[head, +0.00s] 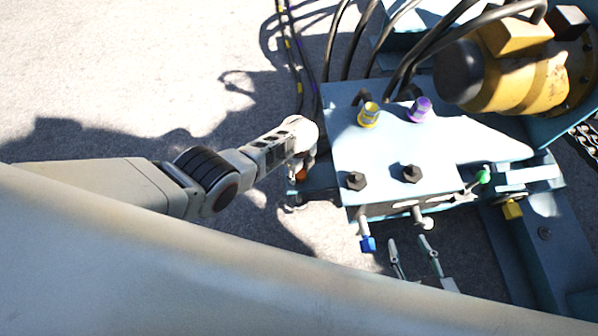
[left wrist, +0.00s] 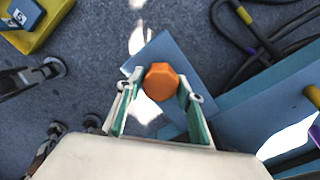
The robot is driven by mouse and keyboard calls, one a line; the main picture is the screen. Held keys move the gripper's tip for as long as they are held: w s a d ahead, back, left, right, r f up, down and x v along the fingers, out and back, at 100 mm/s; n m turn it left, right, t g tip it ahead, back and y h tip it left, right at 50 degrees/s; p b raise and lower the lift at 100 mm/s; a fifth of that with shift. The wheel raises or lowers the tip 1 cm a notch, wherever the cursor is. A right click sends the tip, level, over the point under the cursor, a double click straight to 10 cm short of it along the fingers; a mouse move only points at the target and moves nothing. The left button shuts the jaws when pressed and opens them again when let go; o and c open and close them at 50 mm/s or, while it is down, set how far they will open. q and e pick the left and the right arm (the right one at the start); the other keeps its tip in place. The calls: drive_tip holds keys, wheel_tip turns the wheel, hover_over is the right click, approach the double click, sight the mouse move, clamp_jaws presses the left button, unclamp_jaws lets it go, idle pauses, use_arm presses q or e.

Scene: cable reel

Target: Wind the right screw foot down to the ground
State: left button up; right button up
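An orange hex head (left wrist: 162,80), likely the top of the screw foot, stands over a blue bracket plate (left wrist: 176,48) in the left wrist view. In the head view only a bit of the orange head (head: 301,175) shows under my left gripper (head: 303,166). In the left wrist view the two fingers of my left gripper (left wrist: 161,86) are on opposite sides of the head and appear to touch it. The screw's lower end and its gap to the ground are hidden. My right gripper (head: 413,246) has its fingers apart, empty, below the blue block.
A blue block (head: 380,160) carries yellow (head: 369,114) and purple (head: 420,109) fittings, black bolts and a blue-capped fitting (head: 367,243). A yellow motor (head: 520,75) and black hoses (head: 420,50) are behind it. Open ground (head: 120,70) lies to the left.

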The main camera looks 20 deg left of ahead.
use_arm(q)
drive_tip(key=shift+o, duration=1.4)
drive_tip(key=shift+s+a+f, duration=0.1)
drive_tip(key=shift+a+f, duration=0.05)
drive_tip(key=shift+f, duration=0.05)
drive_tip(key=shift+r, duration=0.1)
drive_tip(key=shift+r, duration=0.15)
drive_tip(key=shift+d+r, duration=0.25)
drive_tip(key=shift+r, duration=0.1)
wheel_tip(320, 180, up, 11)
drive_tip(key=shift+a, duration=0.2)
